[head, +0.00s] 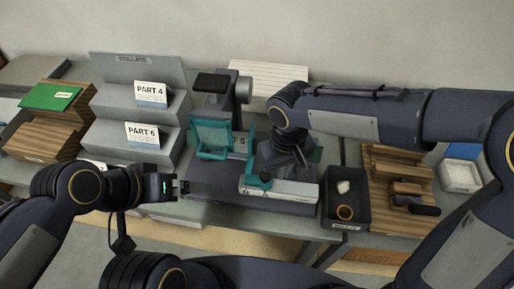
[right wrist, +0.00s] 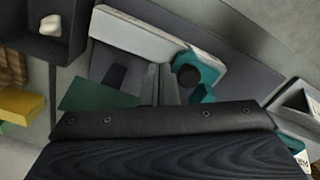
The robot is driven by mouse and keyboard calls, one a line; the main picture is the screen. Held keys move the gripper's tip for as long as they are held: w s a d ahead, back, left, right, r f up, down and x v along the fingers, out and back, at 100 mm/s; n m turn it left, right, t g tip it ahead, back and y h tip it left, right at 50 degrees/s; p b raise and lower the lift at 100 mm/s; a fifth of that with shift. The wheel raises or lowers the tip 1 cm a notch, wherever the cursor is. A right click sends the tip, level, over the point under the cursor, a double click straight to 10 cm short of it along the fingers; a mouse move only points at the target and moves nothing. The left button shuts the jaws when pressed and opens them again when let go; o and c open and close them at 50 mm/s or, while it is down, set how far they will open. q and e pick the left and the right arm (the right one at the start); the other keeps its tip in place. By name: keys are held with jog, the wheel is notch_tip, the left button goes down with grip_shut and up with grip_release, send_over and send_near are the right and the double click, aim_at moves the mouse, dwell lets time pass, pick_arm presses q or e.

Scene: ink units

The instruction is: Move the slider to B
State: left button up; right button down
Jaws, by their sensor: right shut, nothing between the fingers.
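The slider is a teal block with a dark round knob (head: 265,177). It sits towards the left end of a pale grey rail unit (head: 290,191) in the head view. The right wrist view shows the slider (right wrist: 203,74) and the rail (right wrist: 135,32) close up. My right gripper (head: 301,163) is shut and empty, low over the unit, beside the slider on its right in the head view. Its fingertips (right wrist: 159,85) show beside the teal block; contact is unclear. My left gripper (head: 182,187) is left of the unit; its opening is unclear. No letter B is readable.
A dark tray (head: 345,222) holding a white piece and a ring stands right of the rail. A teal frame device (head: 211,137) stands behind left. Grey steps (head: 110,105) carry PART cards. Wooden racks (head: 383,215) stand at right. My right forearm covers the area behind the unit.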

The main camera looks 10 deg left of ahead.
jog(key=shift+f, duration=0.1)
jog(key=shift+f+b, duration=1.4)
jog(key=shift+f, duration=0.25)
jog(key=shift+a, duration=0.1)
